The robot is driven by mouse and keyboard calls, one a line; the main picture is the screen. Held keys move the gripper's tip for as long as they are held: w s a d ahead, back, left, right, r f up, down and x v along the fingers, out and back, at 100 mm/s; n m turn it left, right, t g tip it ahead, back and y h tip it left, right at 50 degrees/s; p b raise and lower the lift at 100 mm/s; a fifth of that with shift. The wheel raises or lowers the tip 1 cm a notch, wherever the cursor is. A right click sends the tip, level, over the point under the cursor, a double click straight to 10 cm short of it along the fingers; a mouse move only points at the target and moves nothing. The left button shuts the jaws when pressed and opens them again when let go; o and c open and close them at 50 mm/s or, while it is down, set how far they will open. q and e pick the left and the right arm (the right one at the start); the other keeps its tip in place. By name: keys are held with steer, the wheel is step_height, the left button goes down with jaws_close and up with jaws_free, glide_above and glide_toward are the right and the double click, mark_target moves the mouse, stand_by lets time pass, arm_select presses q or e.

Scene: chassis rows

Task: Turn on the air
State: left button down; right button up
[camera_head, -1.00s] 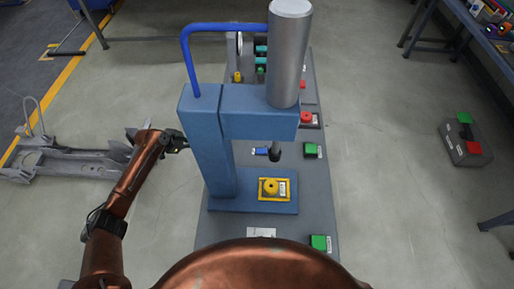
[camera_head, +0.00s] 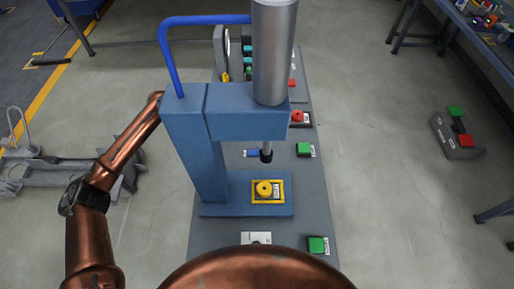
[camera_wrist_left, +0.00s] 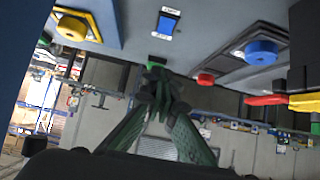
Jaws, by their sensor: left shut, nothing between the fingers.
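A blue press (camera_head: 200,150) with a grey cylinder (camera_head: 275,50) stands on a long grey panel (camera_head: 213,235). A small blue switch (camera_head: 253,153) lies behind the press column; the left wrist view shows it on a white plate (camera_wrist_left: 166,25). No control is readably labelled as air. Red and yellow handles (camera_wrist_left: 300,102) show at the right of the wrist view. My left gripper (camera_wrist_left: 158,75) is shut and empty, its fingertips close to a green piece below the blue switch in the picture; contact cannot be told. The press hides it in the head view. My right gripper is not in view.
A yellow button (camera_head: 264,188) sits on the press base. Green buttons (camera_head: 305,150) and a red button (camera_head: 298,116) line the panel's right side.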

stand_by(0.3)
arm_select(q)
glide_above(252, 152)
steer(key=f, duration=0.4)
steer(key=f+b, duration=0.1)
steer(key=f, duration=0.1)
steer(key=shift+a, duration=0.3)
steer(key=f, duration=0.2)
steer(key=shift+d+f, duration=0.2)
steer(key=shift+f, duration=0.15)
steer(key=shift+d+f, duration=0.1)
steer(key=shift+f, duration=0.65)
